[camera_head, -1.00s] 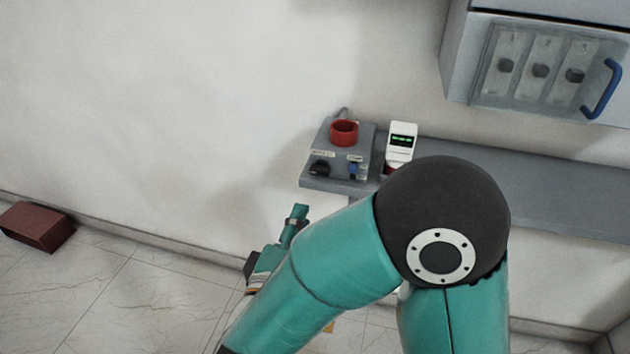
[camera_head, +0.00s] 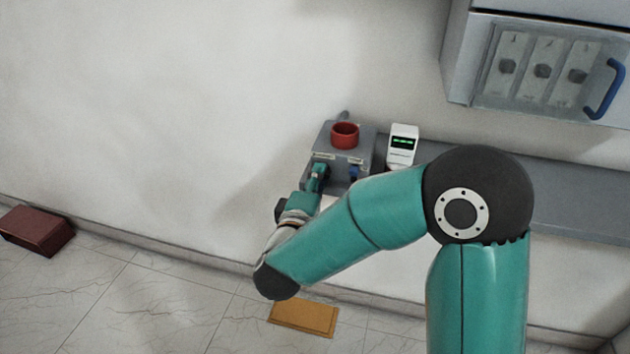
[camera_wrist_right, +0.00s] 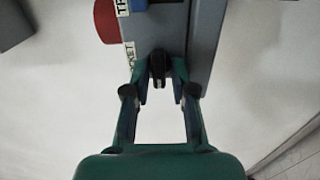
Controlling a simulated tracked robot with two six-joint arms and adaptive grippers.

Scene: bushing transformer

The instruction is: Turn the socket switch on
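The socket switch is a black knob (camera_wrist_right: 158,66) on the face of a grey box (camera_head: 340,155). Beside it in the right wrist view is a white label whose visible letters end in "CKET" (camera_wrist_right: 130,62). My right gripper (camera_wrist_right: 160,74) is open, with one fingertip on each side of the knob. A gap shows on the right side; on the left I cannot tell whether the finger touches. In the head view my right gripper (camera_head: 318,176) is at the box's lower left and hides the knob. My left gripper is not in view.
A red ring (camera_head: 345,135) and a small blue switch (camera_head: 354,172) are on the same box. A white device with a green display (camera_head: 403,142) stands to its right on a grey ledge. A cabinet with a blue handle (camera_head: 602,90) hangs upper right. An orange plate (camera_head: 304,318) lies below.

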